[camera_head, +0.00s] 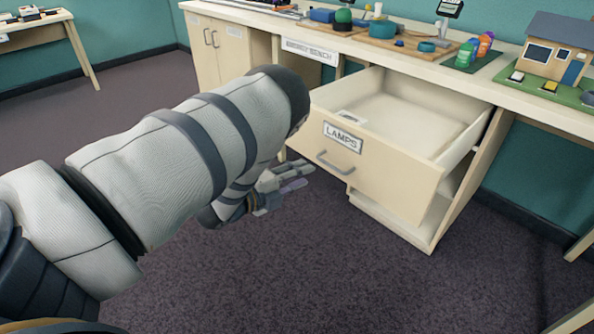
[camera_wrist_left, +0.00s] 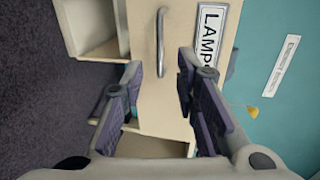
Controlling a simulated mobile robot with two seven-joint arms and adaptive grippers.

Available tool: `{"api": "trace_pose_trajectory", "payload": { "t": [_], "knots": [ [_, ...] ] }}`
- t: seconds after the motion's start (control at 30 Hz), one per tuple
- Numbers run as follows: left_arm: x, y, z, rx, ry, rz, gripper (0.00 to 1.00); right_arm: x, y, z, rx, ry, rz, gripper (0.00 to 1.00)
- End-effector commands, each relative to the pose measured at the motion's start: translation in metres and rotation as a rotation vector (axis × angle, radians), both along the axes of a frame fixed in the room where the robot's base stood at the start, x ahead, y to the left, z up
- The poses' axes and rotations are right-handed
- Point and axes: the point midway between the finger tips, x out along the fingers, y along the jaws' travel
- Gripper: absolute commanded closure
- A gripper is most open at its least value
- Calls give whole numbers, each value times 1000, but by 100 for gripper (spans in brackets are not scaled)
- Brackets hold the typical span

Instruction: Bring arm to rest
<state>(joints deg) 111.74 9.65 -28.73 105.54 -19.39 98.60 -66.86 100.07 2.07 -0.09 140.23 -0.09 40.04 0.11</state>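My left arm (camera_head: 170,155) reaches in from the left in the head view, and its gripper (camera_head: 285,183) is partly hidden behind the forearm. The gripper is in front of a pulled-out drawer labelled LAMPS (camera_head: 385,170), to the left of and below its grey handle (camera_head: 335,163). In the left wrist view the two fingers of the gripper (camera_wrist_left: 160,72) stand apart with nothing held between them. The handle (camera_wrist_left: 160,40) shows beyond the fingertips, not gripped. My right gripper is not in view.
Tools, coloured pieces and a model house (camera_head: 555,50) stand on the benchtop. The dark carpet (camera_head: 260,275) in front is clear.

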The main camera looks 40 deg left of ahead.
Motion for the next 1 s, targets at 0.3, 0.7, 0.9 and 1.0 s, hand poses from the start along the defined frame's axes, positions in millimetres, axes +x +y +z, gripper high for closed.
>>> {"api": "trace_pose_trajectory", "payload": {
  "t": [0.3, 0.7, 0.9, 1.0],
  "knots": [
    [-11, 1, 3, 0, 0, 0, 72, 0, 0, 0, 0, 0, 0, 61],
    [-57, -14, -51, -268, 262, 212, 72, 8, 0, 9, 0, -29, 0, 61],
    [-219, -80, -132, -756, 814, 798, 72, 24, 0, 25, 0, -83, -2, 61],
    [-303, -116, -137, -874, 1020, 1090, 72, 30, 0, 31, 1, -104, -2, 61]
  ]
}}
